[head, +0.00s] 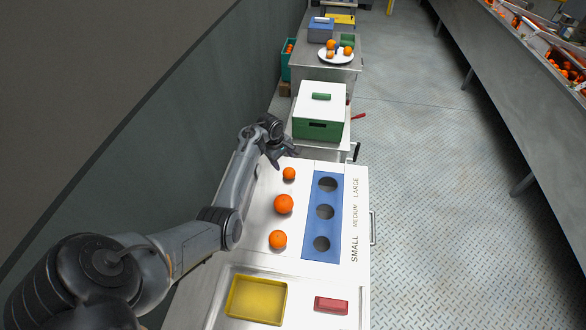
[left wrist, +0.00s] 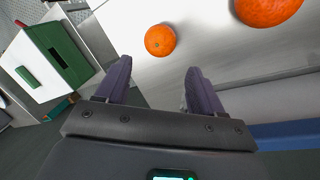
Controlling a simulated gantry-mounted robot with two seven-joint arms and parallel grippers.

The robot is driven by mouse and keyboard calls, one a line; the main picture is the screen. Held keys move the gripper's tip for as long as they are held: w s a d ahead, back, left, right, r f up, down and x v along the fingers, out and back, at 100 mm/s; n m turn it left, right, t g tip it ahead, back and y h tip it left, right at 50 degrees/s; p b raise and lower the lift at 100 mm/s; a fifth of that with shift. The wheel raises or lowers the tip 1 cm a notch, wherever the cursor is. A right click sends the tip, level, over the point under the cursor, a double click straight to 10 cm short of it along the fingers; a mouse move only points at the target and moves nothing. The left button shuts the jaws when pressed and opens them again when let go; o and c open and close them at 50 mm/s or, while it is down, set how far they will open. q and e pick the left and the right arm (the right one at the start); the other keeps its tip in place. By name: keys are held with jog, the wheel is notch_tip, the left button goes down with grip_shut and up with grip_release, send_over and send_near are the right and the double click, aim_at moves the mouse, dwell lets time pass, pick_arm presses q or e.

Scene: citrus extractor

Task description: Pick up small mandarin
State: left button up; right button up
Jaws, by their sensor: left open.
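The small mandarin (head: 289,174) is the smallest of three orange fruits in a column on the white table, at the far end. It also shows in the left wrist view (left wrist: 160,40), just beyond the fingertips and centred between them, with nothing touching it. My left gripper (head: 284,159) is open and empty, just beyond the mandarin in the head view. Its two dark fingers also show in the left wrist view (left wrist: 159,70). My right gripper is not in view.
A large orange (head: 284,204) and a medium one (head: 278,239) lie nearer. A blue board (head: 313,228) with three holes is to the right. A yellow tray (head: 233,298) and red block (head: 331,305) are at the front. A green box with white lid (head: 319,109) stands behind.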

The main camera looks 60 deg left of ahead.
aim_at(288, 170)
pick_arm(q)
jog(key=x, duration=0.3)
jog(key=shift+s+d+f+b, duration=0.1)
jog(key=shift+d+f+b, duration=0.1)
jog(key=shift+f+b, duration=0.2)
jog(key=shift+a+f, duration=0.1)
jog(key=shift+f, duration=0.4)
jog(key=shift+w+b+x, duration=0.15)
jog(key=shift+b+x, duration=0.4)
jog(key=shift+x, duration=0.65)
jog(key=shift+w+b+x, duration=0.15)
jog(key=shift+b+x, duration=0.4)
jog(key=shift+x, duration=0.6)
jog(key=shift+a+r, duration=0.1)
jog(key=shift+a, duration=0.05)
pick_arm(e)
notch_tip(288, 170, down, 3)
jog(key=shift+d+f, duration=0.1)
pick_arm(q)
jog(key=shift+c, duration=0.2)
jog(key=c, duration=0.8)
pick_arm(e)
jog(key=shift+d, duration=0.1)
pick_arm(q)
jog(key=shift+r, duration=0.1)
